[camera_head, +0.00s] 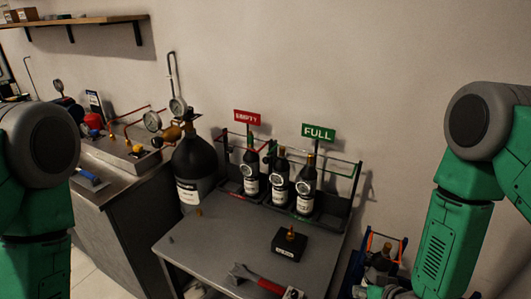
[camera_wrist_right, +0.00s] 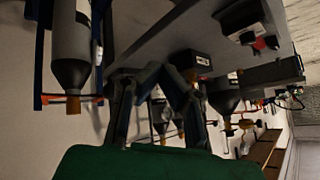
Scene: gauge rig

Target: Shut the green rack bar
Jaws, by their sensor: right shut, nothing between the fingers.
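The green rack bar (camera_head: 340,172) shows as a thin green rail at the right part of the bottle rack, under the green FULL sign (camera_head: 318,132). Whether it is open or shut is too small to tell. Dark bottles (camera_head: 305,192) with gauges stand in the rack. My right gripper (camera_head: 385,291) is low at the bottom right of the head view, apart from the rack and partly cut off. In the right wrist view its dark fingers (camera_wrist_right: 150,74) are shut and empty. My left arm shows at the left edge, but its gripper is out of view.
A large dark cylinder (camera_head: 195,165) stands left of the rack. A blue stand (camera_head: 358,268) with a bottle is beside my right gripper. The wall is close behind.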

